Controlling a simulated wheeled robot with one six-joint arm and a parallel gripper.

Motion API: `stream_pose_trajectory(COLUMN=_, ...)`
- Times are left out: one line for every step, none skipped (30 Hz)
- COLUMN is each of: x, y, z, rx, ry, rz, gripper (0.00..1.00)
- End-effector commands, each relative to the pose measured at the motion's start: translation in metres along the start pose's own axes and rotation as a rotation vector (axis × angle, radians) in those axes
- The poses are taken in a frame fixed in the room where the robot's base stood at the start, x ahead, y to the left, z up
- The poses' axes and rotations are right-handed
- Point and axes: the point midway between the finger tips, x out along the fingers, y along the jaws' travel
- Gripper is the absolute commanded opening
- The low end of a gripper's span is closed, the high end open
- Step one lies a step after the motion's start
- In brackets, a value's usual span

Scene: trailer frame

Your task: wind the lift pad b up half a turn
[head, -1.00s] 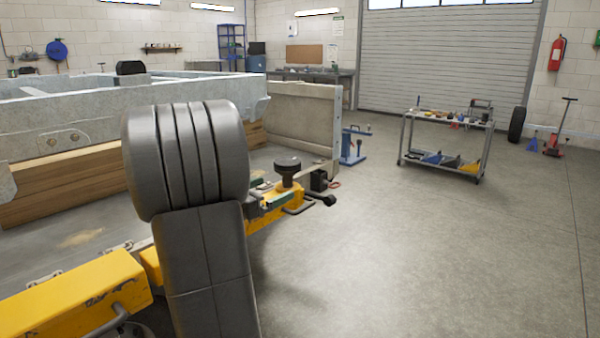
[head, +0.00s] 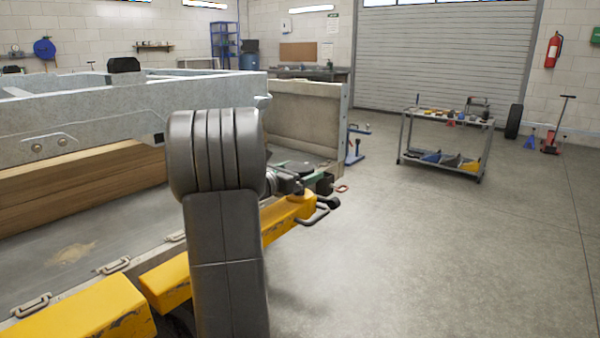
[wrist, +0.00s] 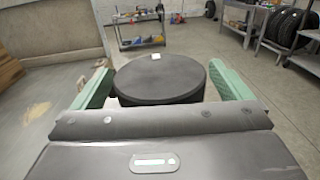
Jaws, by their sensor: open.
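The lift pad (wrist: 160,82) is a dark round disc with a small white mark near its far edge in the wrist view. My gripper (wrist: 160,66) is open, with one green finger on each side of the pad. The fingers lie close to its rim; I cannot tell whether either one touches. In the head view the pad (head: 306,167) sits at the end of a yellow lift arm (head: 286,214), partly hidden by my gripper (head: 308,181). The pad's stem is hidden. No label shows which pad it is.
A galvanised trailer frame (head: 90,120) and timber beam (head: 80,190) lie to the left. A tailboard (head: 300,115) stands behind the pad. A tool trolley (head: 403,140) stands further right. A black handle (head: 333,203) sits beside the arm end.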

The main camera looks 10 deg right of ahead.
Motion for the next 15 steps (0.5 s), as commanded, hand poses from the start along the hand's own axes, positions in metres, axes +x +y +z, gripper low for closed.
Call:
stream_pose_trajectory(x=0.0022, y=-0.0001, z=0.0003, rx=0.000, ry=-0.001, rz=0.000, gripper=0.98)
stream_pose_trajectory(x=0.0028, y=-0.0001, z=0.0004, rx=0.000, ry=-0.001, rz=0.000, gripper=0.98)
stream_pose_trajectory(x=0.0033, y=-0.0001, z=0.0005, rx=0.000, ry=-0.001, rz=0.000, gripper=0.98)
stream_pose_trajectory(x=0.0035, y=-0.0001, z=0.0005, rx=0.000, ry=-0.001, rz=0.000, gripper=0.98)
stream_pose_trajectory(x=0.0035, y=-0.0001, z=0.0005, rx=0.000, ry=-0.001, rz=0.000, gripper=0.98)
stream_pose_trajectory(x=0.0034, y=-0.0001, z=0.0005, rx=0.000, ry=-0.001, rz=0.000, gripper=0.98)
stream_pose_trajectory(x=0.0034, y=-0.0001, z=0.0005, rx=0.000, ry=-0.001, rz=0.000, gripper=0.98)
stream_pose_trajectory(x=0.0033, y=-0.0001, z=0.0005, rx=0.000, ry=-0.001, rz=0.000, gripper=0.98)
stream_pose_trajectory(x=0.0033, y=-0.0001, z=0.0005, rx=0.000, ry=-0.001, rz=0.000, gripper=0.98)
stream_pose_trajectory(x=0.0032, y=-0.0001, z=0.0004, rx=0.000, ry=-0.001, rz=0.000, gripper=0.94)
stream_pose_trajectory(x=0.0032, y=-0.0001, z=0.0004, rx=0.000, ry=-0.001, rz=0.000, gripper=0.88)
stream_pose_trajectory(x=0.0032, y=-0.0001, z=0.0004, rx=0.000, ry=-0.001, rz=0.000, gripper=0.80)
stream_pose_trajectory(x=0.0031, y=-0.0001, z=0.0004, rx=0.000, ry=-0.001, rz=0.000, gripper=0.74)
stream_pose_trajectory(x=0.0031, y=-0.0001, z=0.0004, rx=0.000, ry=-0.001, rz=0.000, gripper=0.68)
stream_pose_trajectory(x=0.0031, y=-0.0001, z=0.0004, rx=0.000, ry=-0.001, rz=0.000, gripper=0.60)
